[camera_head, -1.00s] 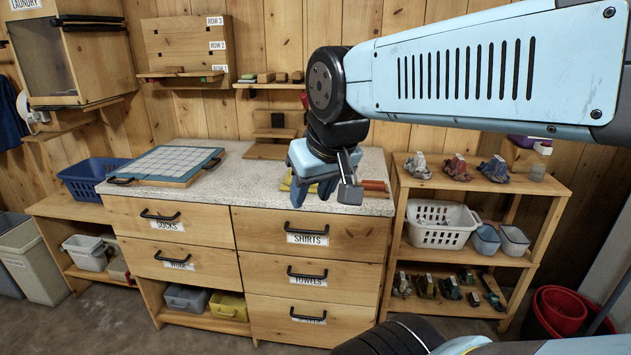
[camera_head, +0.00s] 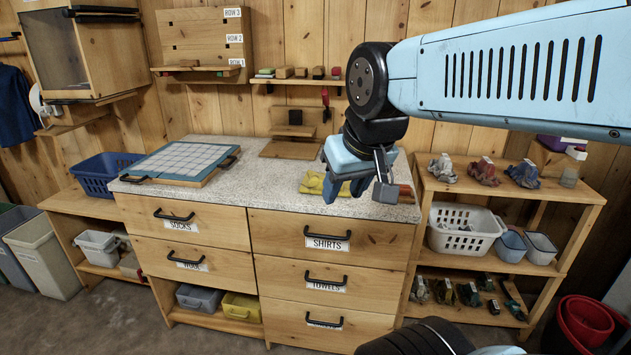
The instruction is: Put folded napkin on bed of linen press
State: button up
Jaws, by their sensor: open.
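A folded yellow cloth (camera_head: 313,183), which looks like the napkin, lies on the speckled counter. Its right part is hidden behind my gripper (camera_head: 345,190). My gripper is open, pointing down, in front of and slightly right of the cloth in the picture; I cannot tell its height above the counter. A wooden stand with a flat base board (camera_head: 288,150) and a dark block stands at the back of the counter against the wall. It looks like the linen press, and its base like the bed; the bed looks bare.
A blue-framed grid board (camera_head: 180,160) lies on the counter's left. An orange-brown item (camera_head: 405,192) lies right of my gripper, partly hidden. A wall shelf (camera_head: 300,81) with small blocks hangs above. A shelf unit (camera_head: 508,187) stands right. The counter's middle is clear.

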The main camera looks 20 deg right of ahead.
aim_at(277, 147)
jog(key=i, duration=0.85)
jog(key=u, duration=0.05)
